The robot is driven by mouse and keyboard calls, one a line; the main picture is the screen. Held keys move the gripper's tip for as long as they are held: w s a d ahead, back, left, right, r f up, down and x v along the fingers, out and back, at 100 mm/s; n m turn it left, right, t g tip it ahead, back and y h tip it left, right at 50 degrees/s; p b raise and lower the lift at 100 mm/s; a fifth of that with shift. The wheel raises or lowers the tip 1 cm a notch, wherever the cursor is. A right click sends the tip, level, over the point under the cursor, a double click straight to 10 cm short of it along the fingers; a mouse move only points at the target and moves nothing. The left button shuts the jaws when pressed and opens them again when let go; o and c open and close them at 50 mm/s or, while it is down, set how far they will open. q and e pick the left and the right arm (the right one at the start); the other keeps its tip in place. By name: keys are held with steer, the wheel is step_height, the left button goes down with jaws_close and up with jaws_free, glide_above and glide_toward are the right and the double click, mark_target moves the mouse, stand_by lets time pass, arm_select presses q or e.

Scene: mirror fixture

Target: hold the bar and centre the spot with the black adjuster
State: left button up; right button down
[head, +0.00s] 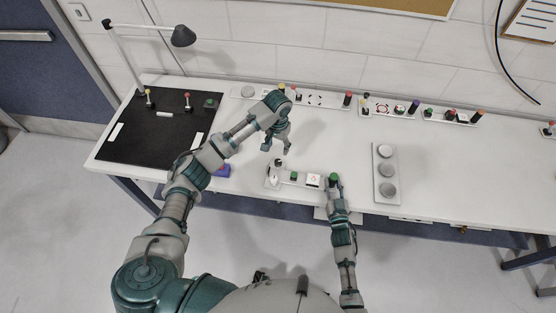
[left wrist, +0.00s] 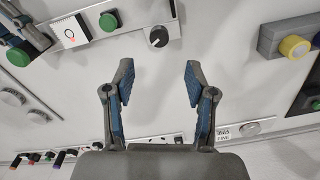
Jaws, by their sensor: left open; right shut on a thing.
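The pale bar (head: 303,181) lies near the table's front edge. It carries a black adjuster (head: 278,162), a green knob (head: 294,176), a white card (head: 314,180) with a red mark, and a green cap (head: 333,178) at its right end. In the left wrist view the adjuster (left wrist: 158,37) has a white pointer line. The red spot (left wrist: 70,34) is too small to judge its centring. My left gripper (head: 277,147) is open and empty above the adjuster, apart from it. My right gripper (head: 334,187) is shut on the bar's right end, its fingertips partly hidden.
A grey plate with round discs (head: 386,174) lies to the right. Fixture strips with coloured knobs (head: 330,101) line the table's back. A black mat (head: 165,128) and a lamp (head: 183,37) are at left.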

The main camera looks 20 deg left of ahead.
mark_target(278, 161)
arm_select(q)
step_height(278, 161, down, 10)
steer(key=shift+r, duration=0.15)
jaws_close()
